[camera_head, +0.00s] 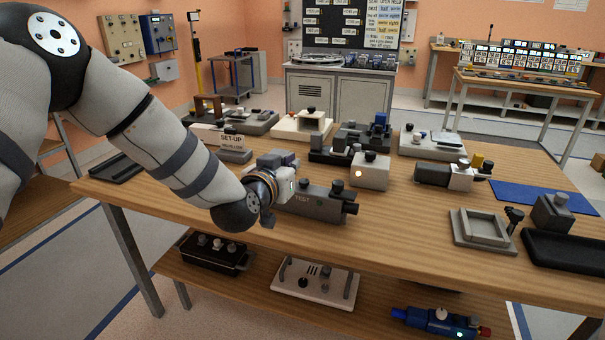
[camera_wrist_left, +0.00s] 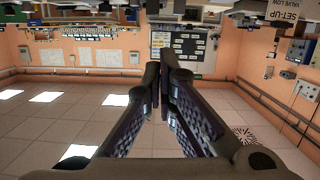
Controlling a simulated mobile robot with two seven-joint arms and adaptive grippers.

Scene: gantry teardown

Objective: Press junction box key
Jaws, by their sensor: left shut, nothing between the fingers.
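I cannot tell for sure which thing is the junction box. A pale box (camera_head: 369,173) with a black knob on top (camera_head: 370,156) and a small lit lamp on its front stands mid-table. A grey block marked TEST (camera_head: 318,205) lies nearer, with a dark knob at its right end. My left gripper (camera_head: 280,160) is over the table just behind and left of the TEST block, partly hidden by my wrist. In the left wrist view its two fingers (camera_wrist_left: 164,75) are together, with nothing between them. No key shows in the left wrist view. My right gripper is out of view.
The wooden table (camera_head: 400,230) holds several other devices. A SET-UP sign (camera_head: 232,140) stands left of my gripper, and a grey tray (camera_head: 484,229) and black tray (camera_head: 565,250) lie at right. The front middle is clear. More units sit on the lower shelf.

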